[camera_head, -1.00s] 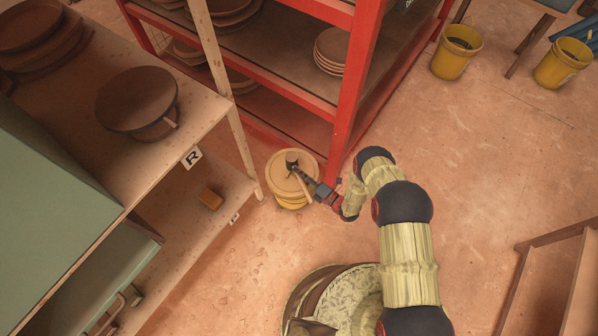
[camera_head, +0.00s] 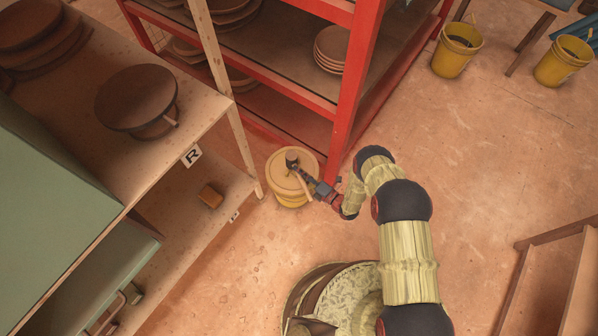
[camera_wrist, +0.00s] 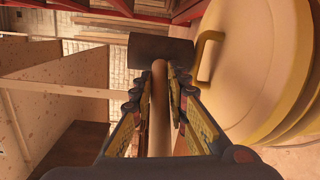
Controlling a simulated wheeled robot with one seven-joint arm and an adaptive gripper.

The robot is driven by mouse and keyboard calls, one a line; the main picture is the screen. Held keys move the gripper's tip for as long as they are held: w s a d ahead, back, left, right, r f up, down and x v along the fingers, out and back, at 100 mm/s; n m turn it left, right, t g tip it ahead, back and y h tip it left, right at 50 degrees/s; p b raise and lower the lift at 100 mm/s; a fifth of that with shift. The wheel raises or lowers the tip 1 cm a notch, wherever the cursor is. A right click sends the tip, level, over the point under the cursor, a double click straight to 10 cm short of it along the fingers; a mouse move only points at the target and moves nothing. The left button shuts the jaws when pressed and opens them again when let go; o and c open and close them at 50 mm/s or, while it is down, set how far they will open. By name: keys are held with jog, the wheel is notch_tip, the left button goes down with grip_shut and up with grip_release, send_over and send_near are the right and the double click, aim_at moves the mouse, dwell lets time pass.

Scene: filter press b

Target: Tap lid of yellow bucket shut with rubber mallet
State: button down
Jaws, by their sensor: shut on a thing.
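The yellow bucket (camera_head: 288,201) stands on the floor by the foot of the red rack. A pale tan-yellow lid (camera_head: 281,177) lies over its top; I cannot tell whether it is fully seated. The bucket's lid (camera_wrist: 255,75) fills the right of the wrist view. My gripper (camera_head: 316,187) is shut on the wooden handle of the rubber mallet, whose handle (camera_wrist: 160,95) runs between the fingers. The dark mallet head (camera_head: 292,156) is over the lid in the head view. In the wrist view the head (camera_wrist: 160,55) is beside the lid's edge; contact cannot be told.
The red rack (camera_head: 348,95) with stacked plates stands just behind the bucket. A wooden shelf unit (camera_head: 215,103) is to the left, with a small brown block (camera_head: 210,196) low down. Two more yellow buckets (camera_head: 456,52) stand far right. The floor (camera_head: 480,150) between is clear.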

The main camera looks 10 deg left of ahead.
jog(key=shift+f, duration=0.3)
dwell(0.5)
jog(key=shift+r, duration=0.1)
jog(key=shift+r+p, duration=0.35)
jog(key=shift+r, duration=0.35)
jog(key=shift+r+p, duration=2.4)
jog(key=shift+r, duration=1.6)
